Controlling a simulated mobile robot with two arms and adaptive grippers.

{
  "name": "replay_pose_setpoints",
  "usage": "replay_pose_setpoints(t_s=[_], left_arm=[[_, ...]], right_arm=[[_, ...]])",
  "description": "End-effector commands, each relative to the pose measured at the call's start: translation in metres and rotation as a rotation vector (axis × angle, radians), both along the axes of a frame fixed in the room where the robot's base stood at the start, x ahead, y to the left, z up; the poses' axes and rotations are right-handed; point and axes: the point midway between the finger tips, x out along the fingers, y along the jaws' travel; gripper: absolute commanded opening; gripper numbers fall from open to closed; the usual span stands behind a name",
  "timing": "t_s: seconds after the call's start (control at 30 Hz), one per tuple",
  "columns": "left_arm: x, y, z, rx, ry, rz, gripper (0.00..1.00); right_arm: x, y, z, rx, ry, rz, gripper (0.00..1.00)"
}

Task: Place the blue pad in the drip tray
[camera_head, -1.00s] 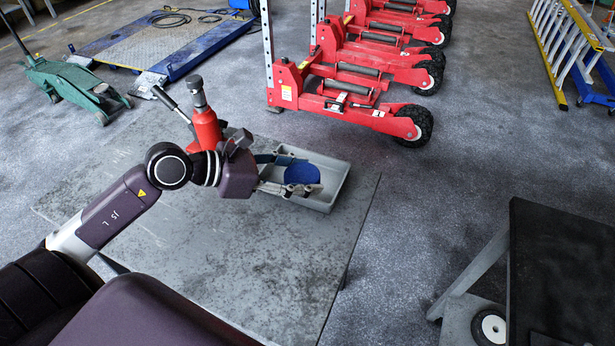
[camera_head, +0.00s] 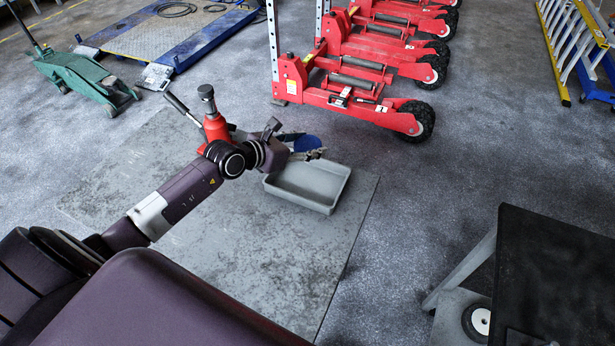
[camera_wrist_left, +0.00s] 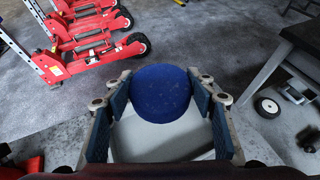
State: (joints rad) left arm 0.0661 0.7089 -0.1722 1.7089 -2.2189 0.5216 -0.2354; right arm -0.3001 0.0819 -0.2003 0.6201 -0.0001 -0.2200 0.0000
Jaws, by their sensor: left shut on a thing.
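The blue pad (camera_head: 307,143) is round and is held between the fingers of my left gripper (camera_head: 311,145), which is shut on it. In the left wrist view the pad (camera_wrist_left: 160,92) lies between the two fingers, with the grey drip tray (camera_wrist_left: 165,141) beneath and behind it. In the head view the drip tray (camera_head: 329,202) is a shallow open box on the grey sheet, and its visible inside is empty. The pad appears raised above the tray's far edge; the exact gap cannot be told. My right gripper is not in view.
A red bottle jack (camera_head: 213,125) stands behind my left wrist. Red trolley jacks (camera_head: 345,100) stand beyond the tray. A green trolley jack (camera_head: 85,78) is at the far left, and a dark-topped cart (camera_head: 560,270) is at the right. The grey sheet (camera_head: 250,260) is clear in front.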

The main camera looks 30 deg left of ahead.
Motion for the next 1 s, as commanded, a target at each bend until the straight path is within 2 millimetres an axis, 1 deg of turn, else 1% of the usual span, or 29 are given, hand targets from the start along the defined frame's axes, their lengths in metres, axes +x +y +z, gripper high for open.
replay_pose_setpoints(t_s=[0.03, 0.13, 0.23, 0.3, 0.4, 0.57, 0.7, 0.8, 1.0], left_arm=[[0.0, 0.0, -0.014, -0.003, 0.003, 0.002, 0.21], [0.0, 0.0, -0.043, 0.0, 0.002, 0.0, 0.21], [0.0, 0.0, -0.069, 0.0, 0.001, 0.0, 0.21], [0.0, 0.0, -0.082, 0.001, -0.001, 0.0, 0.21], [0.001, 0.001, -0.095, 0.001, -0.003, -0.001, 0.21], [0.0, 0.0, -0.107, 0.001, -0.002, -0.001, 0.21], [0.001, 0.0, -0.132, 0.0, -0.002, -0.001, 0.21], [0.001, 0.0, -0.141, 0.0, -0.002, 0.0, 0.21], [0.001, 0.0, -0.141, 0.0, -0.003, 0.0, 0.21]], right_arm=[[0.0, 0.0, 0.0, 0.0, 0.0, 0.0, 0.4], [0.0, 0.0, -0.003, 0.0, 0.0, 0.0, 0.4], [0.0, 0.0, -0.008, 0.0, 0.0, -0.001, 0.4], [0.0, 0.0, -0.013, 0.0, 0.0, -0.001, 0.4], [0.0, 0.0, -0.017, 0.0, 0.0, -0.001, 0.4], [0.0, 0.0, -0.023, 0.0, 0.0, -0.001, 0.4], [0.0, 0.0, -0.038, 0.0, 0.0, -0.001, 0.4], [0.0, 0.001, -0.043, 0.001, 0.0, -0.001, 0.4], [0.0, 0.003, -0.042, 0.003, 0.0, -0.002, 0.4]])
